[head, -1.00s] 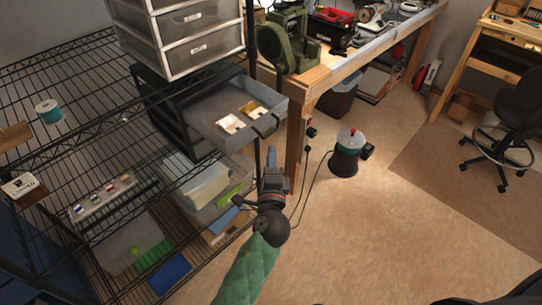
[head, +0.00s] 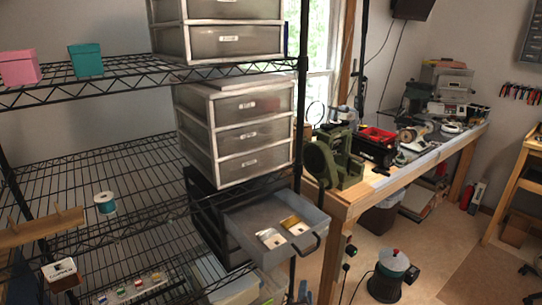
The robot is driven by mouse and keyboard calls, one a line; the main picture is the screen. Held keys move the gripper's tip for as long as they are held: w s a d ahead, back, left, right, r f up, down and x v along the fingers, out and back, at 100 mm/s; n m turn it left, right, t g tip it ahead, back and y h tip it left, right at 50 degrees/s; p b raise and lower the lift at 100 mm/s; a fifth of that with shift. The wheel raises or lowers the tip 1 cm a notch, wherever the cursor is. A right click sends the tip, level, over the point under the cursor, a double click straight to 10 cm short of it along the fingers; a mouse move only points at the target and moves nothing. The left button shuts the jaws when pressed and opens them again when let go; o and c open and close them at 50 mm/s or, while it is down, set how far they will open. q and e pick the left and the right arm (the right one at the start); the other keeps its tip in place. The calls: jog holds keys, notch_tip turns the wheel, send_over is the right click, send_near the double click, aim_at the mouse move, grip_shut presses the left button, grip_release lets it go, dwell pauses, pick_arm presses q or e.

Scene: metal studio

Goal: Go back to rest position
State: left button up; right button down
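Only the tip of my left gripper (head: 303,292) shows, at the bottom edge of the head view, just below and right of an open grey drawer (head: 254,220). The rest of that arm is out of the picture, and I cannot tell whether the fingers are open or shut. I see nothing held at the tip. My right gripper is not in view.
The drawer holds a white item (head: 270,238) and a gold-and-white item (head: 293,226). A wire shelf rack (head: 120,160) fills the left. A wooden workbench (head: 345,205) with a green machine (head: 336,160) stands right. A canister (head: 392,272) sits on the floor.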

pick_arm(q)
jog(key=w+a+f+n+g, duration=0.1)
jog(key=a+f+n+g, duration=0.2)
jog(key=f, duration=0.6)
jog(key=w+a+f+n+g, duration=0.1)
jog(key=a+f+n+g, duration=0.15)
jog(key=f, duration=0.65)
jog(key=s+a+f+n+g+y, duration=0.1)
jog(key=s+a+f+n+g, duration=0.2)
jog(key=f, duration=0.6)
jog(key=s+a+f+n+g, duration=0.2)
jog(key=s+a+f, duration=0.25)
jog(key=f, duration=0.45)
jog(key=s+a+f+n+g, duration=0.1)
jog(key=s+a+f, duration=0.4)
jog(key=s, duration=0.3)
jog(key=s+a+f+g, duration=0.2)
jog(key=s+a+f, duration=0.3)
jog(key=s+f, duration=0.2)
jog(key=s+a+f+n+g+y, duration=0.1)
jog(key=s+a+f, duration=0.4)
jog(key=s, duration=0.6)
jog(key=shift+s+f+n+g, duration=0.15)
jog(key=shift+f+n+g, duration=0.25)
jog(key=shift+f, duration=0.5)
jog(key=shift+d, duration=0.1)
